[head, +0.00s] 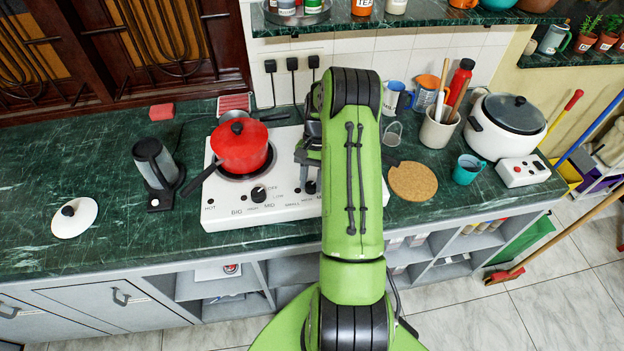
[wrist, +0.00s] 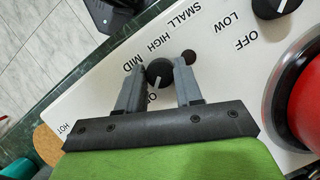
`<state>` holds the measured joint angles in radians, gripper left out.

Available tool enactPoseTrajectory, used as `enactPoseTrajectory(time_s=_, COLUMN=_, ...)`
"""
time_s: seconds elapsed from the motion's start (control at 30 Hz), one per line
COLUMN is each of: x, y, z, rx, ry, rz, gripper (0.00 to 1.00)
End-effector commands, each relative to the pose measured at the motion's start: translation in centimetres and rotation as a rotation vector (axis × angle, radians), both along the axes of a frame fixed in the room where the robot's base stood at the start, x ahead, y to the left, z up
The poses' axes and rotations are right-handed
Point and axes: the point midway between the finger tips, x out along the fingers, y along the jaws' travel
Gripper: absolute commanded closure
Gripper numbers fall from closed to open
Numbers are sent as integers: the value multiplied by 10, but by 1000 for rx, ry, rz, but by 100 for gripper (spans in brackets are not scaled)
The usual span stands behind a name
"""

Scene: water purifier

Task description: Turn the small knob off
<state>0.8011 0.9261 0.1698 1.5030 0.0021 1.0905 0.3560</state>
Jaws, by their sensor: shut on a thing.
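The small knob (wrist: 159,72) is black with a white pointer line and sits on the white stove (wrist: 225,62) beside the label SMALL. My gripper (wrist: 160,75) has one finger on each side of the knob and is shut on it. The white line points toward a partly hidden label that starts with O, near my gripper's palm. In the head view the small knob (head: 310,187) shows just left of my green arm, which hides most of the gripper. The big knob (head: 258,194) stands to its left.
A red pot (head: 241,146) sits on the stove's left burner, its handle toward the front left. An electric kettle (head: 156,172) stands left of the stove. A cork mat (head: 413,181), a teal mug (head: 467,169) and a utensil holder (head: 437,130) are to the right.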

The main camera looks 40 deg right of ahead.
Motion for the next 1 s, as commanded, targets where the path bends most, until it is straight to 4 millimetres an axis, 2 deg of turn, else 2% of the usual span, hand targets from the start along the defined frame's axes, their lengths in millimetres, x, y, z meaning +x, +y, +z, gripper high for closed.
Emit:
enactPoseTrajectory(time_s=0.63, x=1, y=0, z=1, rx=-2, ry=-4, rz=55, gripper=95)
enactPoseTrajectory(time_s=0.67, x=1, y=0, z=1, rx=-2, ry=-4, rz=55, gripper=63)
enactPoseTrajectory(time_s=0.8, x=1, y=0, z=0, rx=-2, ry=-3, rz=54, gripper=42)
enactPoseTrajectory(time_s=1.0, x=1, y=0, z=0, rx=-1, ry=-2, rz=54, gripper=41)
